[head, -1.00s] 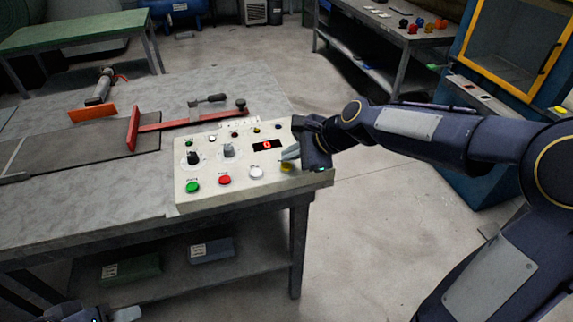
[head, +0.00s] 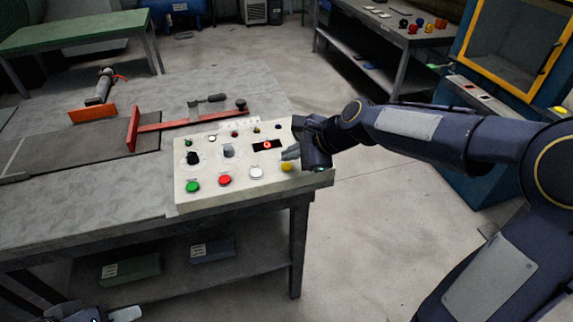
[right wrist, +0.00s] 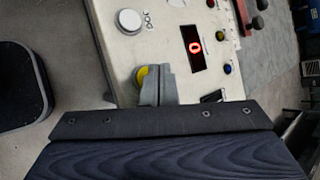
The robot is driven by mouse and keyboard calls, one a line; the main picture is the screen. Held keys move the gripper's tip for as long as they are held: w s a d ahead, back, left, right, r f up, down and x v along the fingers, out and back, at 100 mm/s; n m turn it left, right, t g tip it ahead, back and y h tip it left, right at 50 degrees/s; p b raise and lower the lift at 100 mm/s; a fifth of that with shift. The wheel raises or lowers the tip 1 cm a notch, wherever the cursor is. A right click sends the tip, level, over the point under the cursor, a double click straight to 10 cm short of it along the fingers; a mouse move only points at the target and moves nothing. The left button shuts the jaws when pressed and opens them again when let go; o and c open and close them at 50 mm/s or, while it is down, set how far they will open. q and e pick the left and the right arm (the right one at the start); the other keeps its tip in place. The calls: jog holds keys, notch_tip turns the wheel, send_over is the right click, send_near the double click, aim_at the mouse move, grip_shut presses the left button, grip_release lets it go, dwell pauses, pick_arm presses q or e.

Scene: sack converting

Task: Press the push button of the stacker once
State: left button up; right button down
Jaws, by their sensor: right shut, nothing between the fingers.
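A cream control panel (head: 225,178) lies on the near right corner of the grey table. Its front row has green (head: 193,187), red (head: 225,180), white (head: 256,173) and yellow (head: 287,167) push buttons. In the right wrist view the fingers (right wrist: 160,86) partly cover the yellow button (right wrist: 142,76); contact is unclear. My left gripper (head: 100,314) shows only partly at the bottom left edge.
Boxes sit on the shelf below.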

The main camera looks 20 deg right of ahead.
jog(key=shift+f, duration=0.1)
jog(key=shift+f, duration=0.3)
